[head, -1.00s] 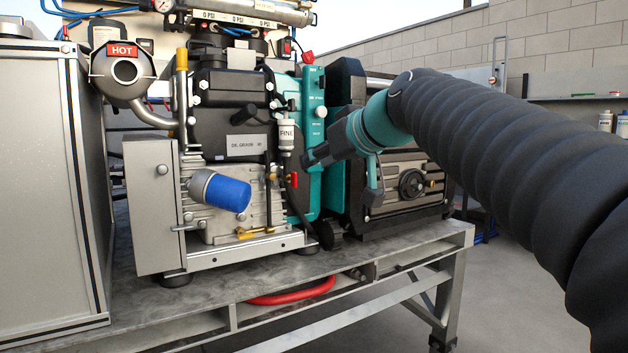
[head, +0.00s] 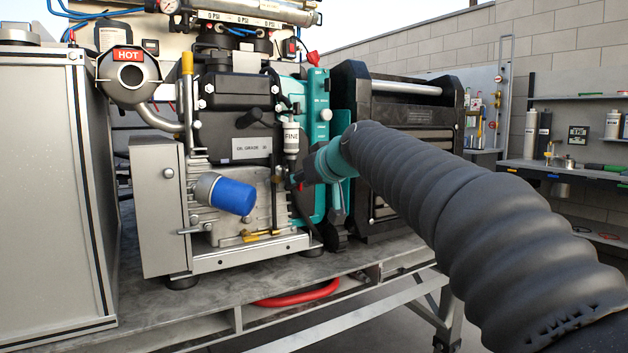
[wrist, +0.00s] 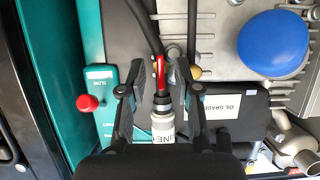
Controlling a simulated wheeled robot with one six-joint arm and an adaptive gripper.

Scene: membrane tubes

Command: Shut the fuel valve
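The fuel valve shows in the wrist view as a red lever (wrist: 168,72) beside a dark hose, close to the end of the white filter marked FINE (wrist: 163,127). My gripper (wrist: 163,82) is open, with one finger on each side of the lever and the filter's end. I cannot tell whether either finger touches the lever. In the head view my gripper (head: 301,178) is at the engine's front, just below the filter (head: 291,138). There it hides most of the valve.
A blue oil filter (head: 232,195) sticks out left of my gripper. A teal panel (head: 318,110) and a black-framed unit (head: 395,120) stand to the right. A muffler marked HOT (head: 128,75) is at the upper left. The metal bench (head: 215,292) carries the engine.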

